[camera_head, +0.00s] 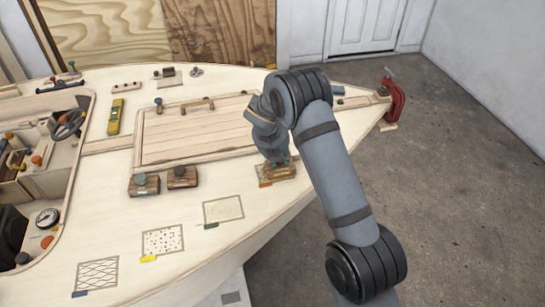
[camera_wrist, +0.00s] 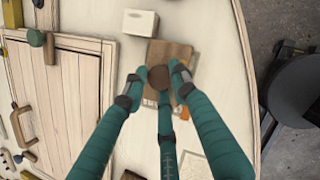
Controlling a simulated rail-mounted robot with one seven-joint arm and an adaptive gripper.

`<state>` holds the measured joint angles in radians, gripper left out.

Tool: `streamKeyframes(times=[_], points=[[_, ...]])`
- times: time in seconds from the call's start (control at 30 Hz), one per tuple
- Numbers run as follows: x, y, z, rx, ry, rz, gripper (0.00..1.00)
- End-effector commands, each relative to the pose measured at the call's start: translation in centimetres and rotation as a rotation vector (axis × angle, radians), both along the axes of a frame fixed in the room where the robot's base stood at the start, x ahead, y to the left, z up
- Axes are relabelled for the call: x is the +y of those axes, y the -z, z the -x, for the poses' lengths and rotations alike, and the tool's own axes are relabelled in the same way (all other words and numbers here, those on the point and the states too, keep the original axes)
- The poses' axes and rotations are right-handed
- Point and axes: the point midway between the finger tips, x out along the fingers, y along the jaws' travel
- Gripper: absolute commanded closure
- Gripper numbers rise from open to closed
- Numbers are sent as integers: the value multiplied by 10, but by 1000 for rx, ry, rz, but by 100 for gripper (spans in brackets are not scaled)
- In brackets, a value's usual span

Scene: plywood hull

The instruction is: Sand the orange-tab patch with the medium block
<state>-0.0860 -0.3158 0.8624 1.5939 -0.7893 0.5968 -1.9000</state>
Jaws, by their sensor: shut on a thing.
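A brown wooden sanding block (camera_head: 281,173) is held by its round dark knob (camera_wrist: 158,77) in my gripper (camera_head: 277,159). The gripper's fingers close around the knob in the wrist view (camera_wrist: 156,84). The block (camera_wrist: 170,53) is over the orange-tab patch and covers most of it. The orange tab (camera_head: 265,184) shows at the block's near left; it also shows beside a finger in the wrist view (camera_wrist: 184,112). I cannot tell whether the block touches the surface, nor its grit. Two other knobbed blocks, one left (camera_head: 145,187) and one right (camera_head: 183,180), stand on the deck.
A hatch (camera_head: 195,132) with a handle is behind. A white box (camera_wrist: 140,23) stands close to the block. A red clamp (camera_head: 396,101) grips the bow.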

Motion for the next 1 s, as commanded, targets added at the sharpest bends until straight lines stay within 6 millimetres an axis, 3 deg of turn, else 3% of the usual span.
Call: streamKeyframes(times=[0.6, 0.83, 1.0], points=[[-39, 2, -8, 4, 2, 2, 94], [-37, 2, -7, 5, 2, 2, 94], [-23, 1, -4, 5, -2, 1, 94]])
